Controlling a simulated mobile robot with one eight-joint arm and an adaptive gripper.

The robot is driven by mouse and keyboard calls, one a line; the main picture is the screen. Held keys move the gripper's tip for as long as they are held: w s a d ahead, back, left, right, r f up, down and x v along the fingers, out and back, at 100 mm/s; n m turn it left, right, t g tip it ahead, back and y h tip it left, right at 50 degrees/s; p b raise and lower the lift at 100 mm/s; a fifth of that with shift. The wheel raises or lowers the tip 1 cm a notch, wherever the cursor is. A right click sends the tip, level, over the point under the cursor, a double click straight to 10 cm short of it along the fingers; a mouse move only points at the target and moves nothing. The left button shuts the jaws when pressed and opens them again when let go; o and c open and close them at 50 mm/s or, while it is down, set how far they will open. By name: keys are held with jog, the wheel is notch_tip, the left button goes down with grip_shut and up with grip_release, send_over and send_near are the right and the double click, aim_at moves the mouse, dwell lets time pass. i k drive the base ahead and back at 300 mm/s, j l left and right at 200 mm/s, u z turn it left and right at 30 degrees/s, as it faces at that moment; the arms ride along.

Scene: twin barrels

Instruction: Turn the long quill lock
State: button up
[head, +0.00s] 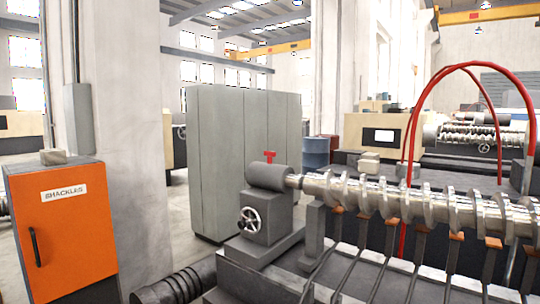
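A handwheel (250,220) with a pale rim is on the tailstock's near left face. My gripper is not in view.
An orange cabinet labelled SHACKLES (70,235) stands at the left. A tall grey cabinet (225,150) is behind the tailstock. A dark ribbed cylinder (175,288) lies low in front. Red curved tubes (412,135) arch over the crankshaft. A blue barrel (315,153) stands farther back.

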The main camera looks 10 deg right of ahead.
aim_at(270, 154)
jog(key=i+j, duration=0.2)
jog(key=j, duration=0.2)
jog(key=i+j, duration=0.15)
jog(key=j, duration=0.2)
jog(key=i+j, duration=0.2)
jog(key=j, duration=0.2)
jog(key=i+j, duration=0.15)
jog(key=j, duration=0.2)
jog(key=i+j, duration=0.2)
jog(key=j, duration=0.2)
jog(key=i+j, duration=0.1)
jog(key=i, duration=0.55)
jog(key=i+j+z, duration=0.1)
jog(key=i, duration=0.55)
jog(key=i+j, duration=0.15)
jog(key=i, duration=0.45)
